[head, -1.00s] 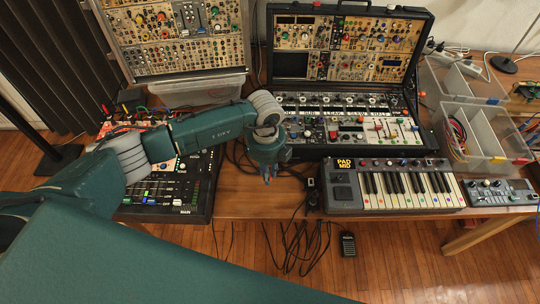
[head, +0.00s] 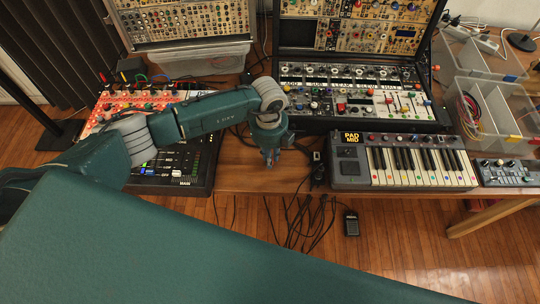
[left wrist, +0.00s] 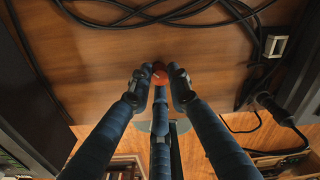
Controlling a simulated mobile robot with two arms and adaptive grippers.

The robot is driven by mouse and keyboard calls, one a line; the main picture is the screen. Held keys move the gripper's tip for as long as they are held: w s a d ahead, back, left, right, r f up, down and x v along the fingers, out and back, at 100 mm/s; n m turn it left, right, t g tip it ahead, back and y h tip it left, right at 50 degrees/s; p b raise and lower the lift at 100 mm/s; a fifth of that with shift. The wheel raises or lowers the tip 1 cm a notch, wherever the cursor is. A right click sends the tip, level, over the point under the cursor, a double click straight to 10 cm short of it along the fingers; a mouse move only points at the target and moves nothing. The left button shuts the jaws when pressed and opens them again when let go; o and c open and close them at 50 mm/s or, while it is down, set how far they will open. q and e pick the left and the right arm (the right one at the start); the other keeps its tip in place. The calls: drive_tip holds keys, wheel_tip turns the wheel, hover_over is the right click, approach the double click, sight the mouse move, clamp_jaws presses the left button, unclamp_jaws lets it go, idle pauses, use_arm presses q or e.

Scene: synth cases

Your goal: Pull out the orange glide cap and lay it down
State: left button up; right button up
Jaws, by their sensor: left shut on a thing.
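The orange glide cap (left wrist: 160,76) shows in the left wrist view as a small, rounded orange-red piece between my fingertips. My left gripper (left wrist: 159,80) is shut on it, with the blue fingers meeting around its sides. In the head view my left gripper (head: 270,158) points down over the wooden table, left of the small keyboard. The cap is too small and hidden there to make out clearly. Bare wood lies behind the cap in the wrist view; I cannot tell its exact height above it. My right gripper is not in view.
The keyboard (head: 350,172), a modular case (head: 360,104) and a mixer (head: 150,180) surround a small clear patch of table (head: 245,180). Black cables (left wrist: 130,18) cross it and hang over the front edge. Clear bins (head: 490,118) stand at right.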

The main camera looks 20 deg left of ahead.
use_arm(q)
drive_tip(key=o, duration=0.8)
drive_tip(key=shift+o, duration=0.2)
wheel_tip(320, 180, up, 12)
drive_tip(key=shift+a, duration=0.1)
